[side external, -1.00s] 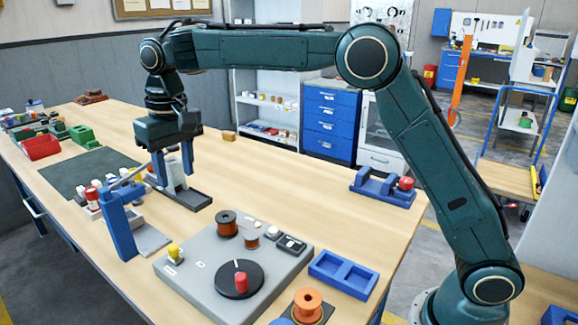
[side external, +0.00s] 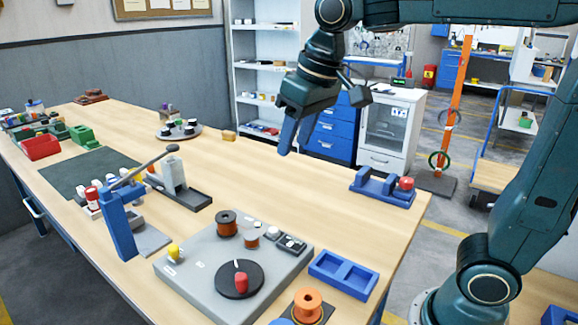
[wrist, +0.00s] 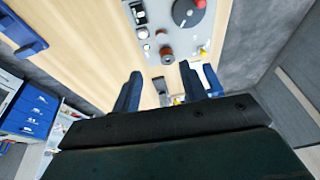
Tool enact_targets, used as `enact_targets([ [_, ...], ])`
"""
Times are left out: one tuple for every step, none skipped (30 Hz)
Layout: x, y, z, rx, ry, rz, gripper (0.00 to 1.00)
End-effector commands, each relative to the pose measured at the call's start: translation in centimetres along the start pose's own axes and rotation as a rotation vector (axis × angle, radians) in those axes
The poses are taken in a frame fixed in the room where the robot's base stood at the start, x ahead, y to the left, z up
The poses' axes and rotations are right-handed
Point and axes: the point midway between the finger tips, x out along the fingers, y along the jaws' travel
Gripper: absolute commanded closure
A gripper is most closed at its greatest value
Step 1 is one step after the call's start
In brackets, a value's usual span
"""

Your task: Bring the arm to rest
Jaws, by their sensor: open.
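My gripper (side external: 290,136) is in the air above the back edge of the wooden bench, in front of the blue drawer cabinet. In the wrist view its two blue fingers (wrist: 160,92) are apart with nothing held between them. The coil wrapping station (side external: 205,265) is a grey plate on the bench, apart from my gripper. It carries a black turntable (side external: 225,282) with a red knob and a spool of copper wire (side external: 227,222). The station also shows at the top of the wrist view (wrist: 165,25).
A blue lever press (side external: 118,225) and a grey upright fixture (side external: 173,172) stand left of the station. A blue tray (side external: 343,274), an orange spool (side external: 307,303) and a blue holder with a red knob (side external: 383,187) lie to the right.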

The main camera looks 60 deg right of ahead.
Motion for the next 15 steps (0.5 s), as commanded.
enact_targets([
  [-0.3,0.5,1.2,0.001,0.015,0.001,0.57],
  [-0.4,0.7,1.9,0.001,0.023,0.002,0.57],
  [-0.5,1.0,2.8,0.000,0.032,0.003,0.57],
  [-0.5,1.2,3.5,0.000,0.040,0.004,0.57],
  [-0.6,1.4,4.1,0.001,0.048,0.005,0.57],
  [-0.6,1.7,5.0,0.000,0.058,0.007,0.57],
  [-0.6,1.9,5.7,-0.001,0.065,0.008,0.57],
  [-0.5,2.1,6.4,-0.001,0.073,0.009,0.57],
  [-0.5,2.4,7.3,-0.002,0.083,0.011,0.57],
  [-0.4,2.5,8.0,-0.002,0.090,0.012,0.57],
  [-0.3,2.7,8.7,-0.002,0.098,0.014,0.57],
  [-0.2,3.0,9.6,-0.003,0.109,0.016,0.57],
  [-0.1,3.1,10.3,-0.004,0.115,0.018,0.57],
  [0.1,3.2,10.9,-0.004,0.122,0.019,0.57],
  [0.3,3.4,11.8,-0.004,0.133,0.021,0.57],
])
